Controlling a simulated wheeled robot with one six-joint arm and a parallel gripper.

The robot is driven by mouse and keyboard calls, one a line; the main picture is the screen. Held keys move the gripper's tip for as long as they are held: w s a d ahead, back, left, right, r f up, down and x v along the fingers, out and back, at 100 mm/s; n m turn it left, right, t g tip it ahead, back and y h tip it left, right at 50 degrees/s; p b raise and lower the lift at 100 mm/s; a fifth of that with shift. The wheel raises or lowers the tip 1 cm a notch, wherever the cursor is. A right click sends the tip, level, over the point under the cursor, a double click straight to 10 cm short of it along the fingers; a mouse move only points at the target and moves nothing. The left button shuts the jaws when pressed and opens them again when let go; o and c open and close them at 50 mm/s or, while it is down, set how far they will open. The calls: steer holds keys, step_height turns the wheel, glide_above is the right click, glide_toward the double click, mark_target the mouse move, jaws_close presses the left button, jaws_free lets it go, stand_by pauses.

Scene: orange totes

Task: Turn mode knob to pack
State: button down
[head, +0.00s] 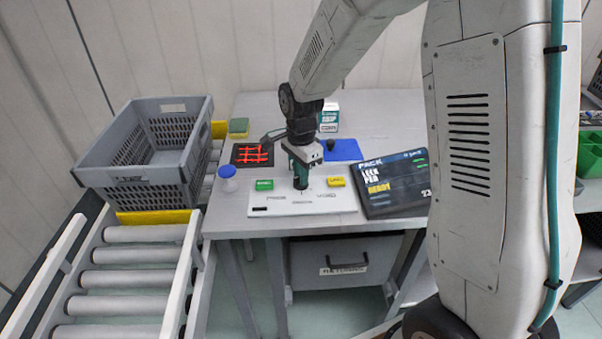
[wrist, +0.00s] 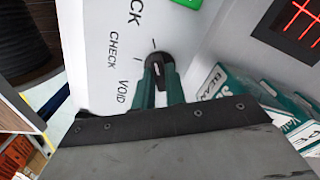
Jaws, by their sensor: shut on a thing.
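A white control panel (head: 335,203) lies on the table and fills much of the wrist view (wrist: 95,35). Its dark round mode knob (wrist: 155,58) has a small pale mark on it; I cannot tell for sure which label this points to. Beside the knob are the printed words "CHECK" and "VOID" and a word ending in "CK", partly cut off. My gripper (wrist: 158,75) is shut on the knob, with one teal finger on each side. In the head view my gripper (head: 301,182) points straight down at the panel and hides the knob.
A green button (head: 264,185) and a yellow button (head: 336,181) flank my gripper. A dark screen (head: 385,195) reading "PACK" stands right. A blue-capped jar (head: 228,180), a black tray with red bars (head: 252,154) and a grey crate (head: 120,180) on rollers are left.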

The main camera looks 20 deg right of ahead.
stand_by(0.4)
steer(key=c, duration=1.4)
jaws_free()
steer(key=shift+a, duration=0.1)
steer(key=shift+c, duration=0.2)
step_height(320, 180, up, 8)
steer(key=shift+f, duration=0.1)
